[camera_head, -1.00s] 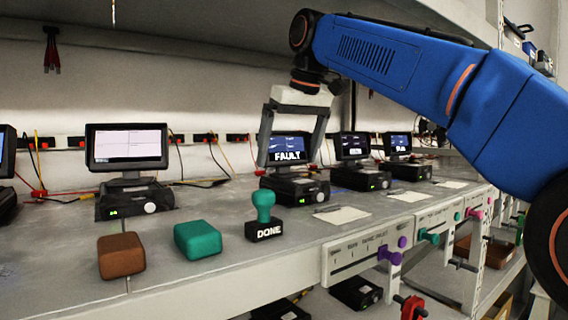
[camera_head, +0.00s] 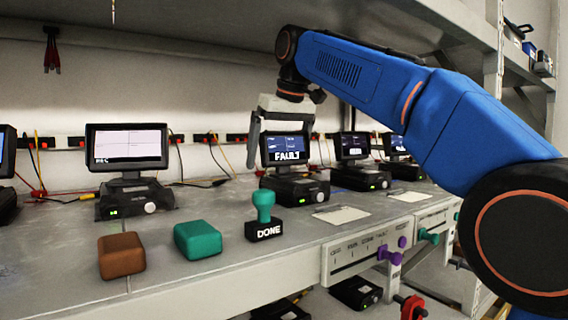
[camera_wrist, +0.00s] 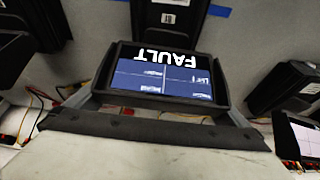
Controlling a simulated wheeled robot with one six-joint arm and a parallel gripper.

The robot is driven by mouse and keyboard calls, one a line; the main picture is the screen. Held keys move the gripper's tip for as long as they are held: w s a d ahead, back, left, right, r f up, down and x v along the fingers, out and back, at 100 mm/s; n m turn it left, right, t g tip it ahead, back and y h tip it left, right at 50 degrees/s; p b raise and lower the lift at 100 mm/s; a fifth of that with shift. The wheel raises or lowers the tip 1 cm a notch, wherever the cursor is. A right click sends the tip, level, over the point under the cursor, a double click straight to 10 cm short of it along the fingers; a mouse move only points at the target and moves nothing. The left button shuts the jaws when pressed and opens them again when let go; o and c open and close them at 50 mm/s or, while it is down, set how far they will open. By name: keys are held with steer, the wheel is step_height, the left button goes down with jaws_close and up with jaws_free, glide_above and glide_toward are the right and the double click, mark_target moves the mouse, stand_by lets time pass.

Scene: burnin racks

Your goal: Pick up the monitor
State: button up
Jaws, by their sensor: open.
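The monitor (camera_head: 285,148) is a dark-framed screen reading FAULT, standing on a black base unit (camera_head: 294,188) with a green light on the bench. In the wrist view the monitor (camera_wrist: 166,76) appears upside down, just past the jaws. In the wrist view my gripper's pale body and dark pad (camera_wrist: 150,130) fill the lower part. I cannot tell whether the jaws touch the frame.
A larger monitor (camera_head: 126,147) stands to the left, and smaller ones (camera_head: 352,146) to the right. Cables run along the back wall.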

mark_target(275, 139)
steer(key=c, duration=0.8)
steer(key=shift+r, duration=0.15)
steer(key=shift+c, duration=0.2)
steer(key=shift+r, duration=1.55)
steer(key=shift+s+a+r, duration=0.15)
steer(key=shift+s+a, duration=0.05)
steer(key=shift+a, duration=0.1)
steer(key=s+a, duration=0.9)
steer(key=a, duration=0.5)
steer(key=shift+s, duration=0.25)
